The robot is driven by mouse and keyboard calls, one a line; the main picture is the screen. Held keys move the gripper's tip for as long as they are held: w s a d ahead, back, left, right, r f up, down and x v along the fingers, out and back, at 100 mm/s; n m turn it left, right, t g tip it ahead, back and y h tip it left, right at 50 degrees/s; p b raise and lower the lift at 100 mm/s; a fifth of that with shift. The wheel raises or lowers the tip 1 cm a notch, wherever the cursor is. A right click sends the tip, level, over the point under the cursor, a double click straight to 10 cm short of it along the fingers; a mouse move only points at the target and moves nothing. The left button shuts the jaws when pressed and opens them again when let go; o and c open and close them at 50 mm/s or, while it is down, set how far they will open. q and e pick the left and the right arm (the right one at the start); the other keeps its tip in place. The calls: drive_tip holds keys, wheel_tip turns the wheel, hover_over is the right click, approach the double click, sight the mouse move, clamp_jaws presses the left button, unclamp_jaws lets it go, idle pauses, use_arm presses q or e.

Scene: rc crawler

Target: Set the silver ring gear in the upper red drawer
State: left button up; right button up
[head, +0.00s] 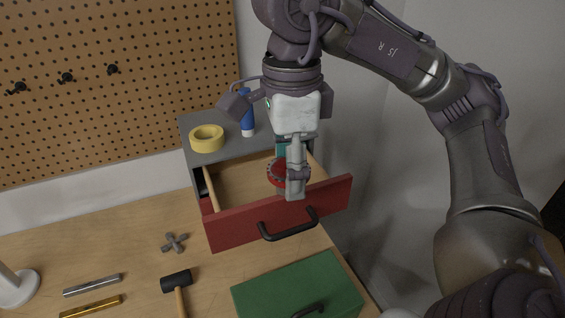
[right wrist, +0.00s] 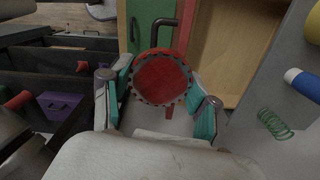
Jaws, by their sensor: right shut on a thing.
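My right gripper (head: 295,190) points down over the open upper red drawer (head: 232,227), near its front panel. It is shut on a round toothed part, the ring gear (head: 275,173), with a dark grey toothed rim and red showing inside it. In the right wrist view the ring gear (right wrist: 160,80) sits between the teal pads of my right gripper (right wrist: 160,95). The drawer's bare wooden inside (right wrist: 240,45) shows beside it. I cannot tell whether the gear touches the drawer. My left gripper is not in view.
A yellow tape roll (head: 206,139) and a blue bottle (head: 247,115) stand on the grey cabinet top. A green drawer (head: 290,288) is lower down. A hammer (head: 177,282), a grey cross-shaped part (head: 174,243) and silver (head: 92,285) and gold bars (head: 91,307) lie on the bench.

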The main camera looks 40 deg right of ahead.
sight(271, 169)
drive_tip(key=w+f, duration=0.1)
drive_tip(key=w, duration=0.1)
drive_tip(key=w+f, duration=0.2)
drive_tip(key=shift+w, duration=0.2)
drive_tip(key=w+d+f, duration=0.1)
drive_tip(key=w+d+f+p, duration=0.1)
drive_tip(key=w, duration=0.3)
drive_tip(key=shift+d+f, duration=0.4)
drive_tip(key=shift+d+f+p, duration=0.1)
drive_tip(key=shift+f+p, duration=0.25)
drive_tip(key=shift+f, duration=0.1)
wheel_tip(271, 169, down, 3)
drive_tip(key=shift+f+p, duration=0.1)
drive_tip(key=shift+p, duration=0.55)
drive_tip(key=shift+f, duration=0.15)
drive_tip(key=shift+a+f+b, duration=0.2)
drive_tip(key=shift+b, duration=0.15)
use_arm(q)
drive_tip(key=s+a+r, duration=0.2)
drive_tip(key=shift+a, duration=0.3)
use_arm(e)
drive_tip(key=o, duration=1)
